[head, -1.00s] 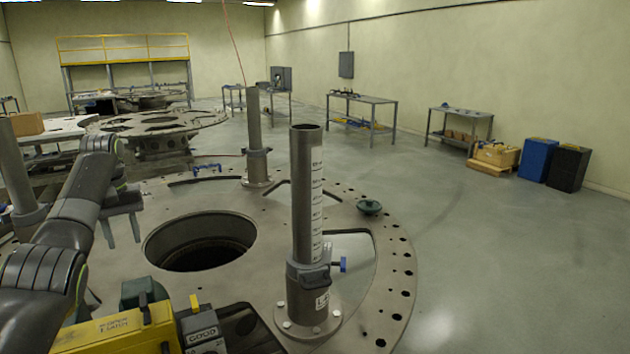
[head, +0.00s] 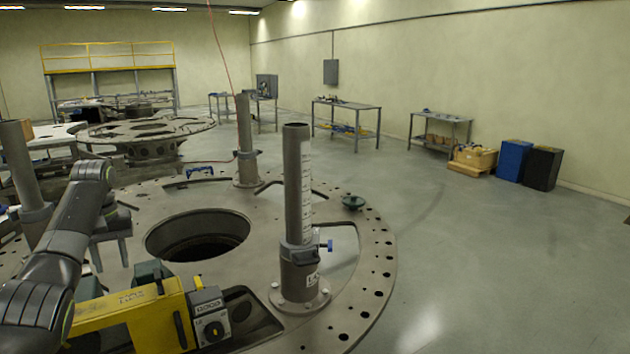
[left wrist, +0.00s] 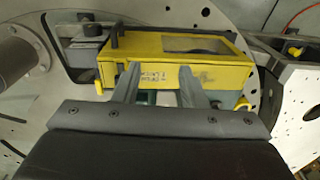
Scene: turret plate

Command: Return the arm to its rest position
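My left arm comes in from the left in the head view. Its gripper (head: 110,258) points down with two grey fingers spread apart and nothing between them. In the left wrist view the gripper (left wrist: 158,80) also shows two separate fingers, in front of a yellow case (left wrist: 160,72) in the picture. Whether they touch the case cannot be told. In the head view the yellow case (head: 135,313) lies at the lower left, beside a grey box with a dial (head: 209,318). My right gripper is not in view.
The round turret plate (head: 350,250) has a large open hole (head: 197,235) and a standing tube with a scale (head: 298,195). A second tube (head: 245,140) stands farther back, and another (head: 22,175) at the left. The floor at the right (head: 480,260) is clear.

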